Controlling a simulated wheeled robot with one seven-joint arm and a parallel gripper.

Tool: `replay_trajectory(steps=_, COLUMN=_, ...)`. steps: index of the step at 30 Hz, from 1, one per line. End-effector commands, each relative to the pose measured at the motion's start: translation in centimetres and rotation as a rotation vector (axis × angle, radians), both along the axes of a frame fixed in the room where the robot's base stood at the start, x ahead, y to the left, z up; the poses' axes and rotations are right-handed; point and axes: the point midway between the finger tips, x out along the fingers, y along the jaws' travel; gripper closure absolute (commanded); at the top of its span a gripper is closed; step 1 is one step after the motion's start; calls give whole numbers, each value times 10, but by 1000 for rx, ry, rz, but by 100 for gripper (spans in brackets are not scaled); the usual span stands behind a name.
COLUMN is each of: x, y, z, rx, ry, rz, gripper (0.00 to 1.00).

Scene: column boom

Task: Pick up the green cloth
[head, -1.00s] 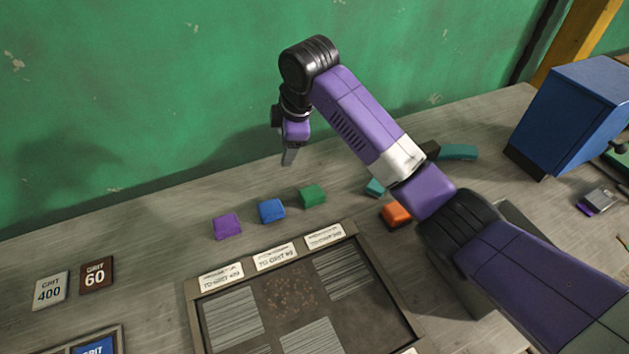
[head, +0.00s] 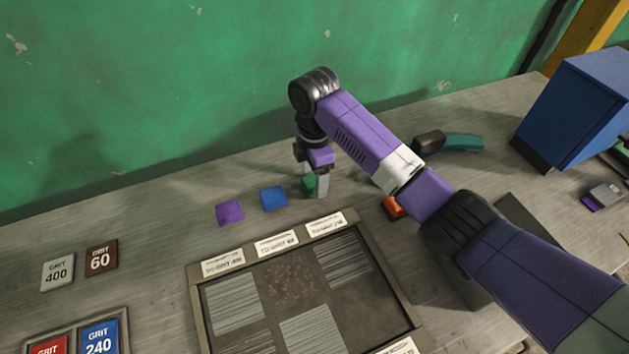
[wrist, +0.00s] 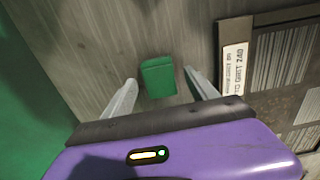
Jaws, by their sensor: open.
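The green cloth (head: 309,184) is a small folded block on the grey bench, at the right end of a row with a blue and a purple one. In the head view my gripper partly hides it. In the wrist view the green cloth (wrist: 158,76) lies between and slightly beyond the two fingertips. My gripper (head: 317,188) is low over the bench at the cloth. It also shows in the wrist view (wrist: 160,82), with its fingers apart, one on each side of the cloth. I cannot tell whether a finger touches it.
The blue block (head: 273,198) and purple block (head: 229,213) lie to the left. A framed tray (head: 196,300) with labelled panels lies in front. An orange block (head: 393,207) is partly behind my arm. A blue cabinet (head: 575,110) stands at right. The green wall is close behind.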

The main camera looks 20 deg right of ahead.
Motion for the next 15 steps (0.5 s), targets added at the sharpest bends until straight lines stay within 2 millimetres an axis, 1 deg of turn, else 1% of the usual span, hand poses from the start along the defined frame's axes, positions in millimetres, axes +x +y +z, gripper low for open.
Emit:
replay_trajectory(steps=3, x=0, y=-1, z=-6, rx=-1, ry=0, rz=-1, gripper=33)
replay_trajectory(steps=9, x=0, y=0, z=-7, rx=0, ry=-1, rz=0, gripper=33)
replay_trajectory(steps=11, x=0, y=0, z=-7, rx=0, ry=-1, rz=0, gripper=43)
replay_trajectory(steps=15, x=0, y=0, z=-7, rx=0, ry=-1, rz=0, gripper=70)
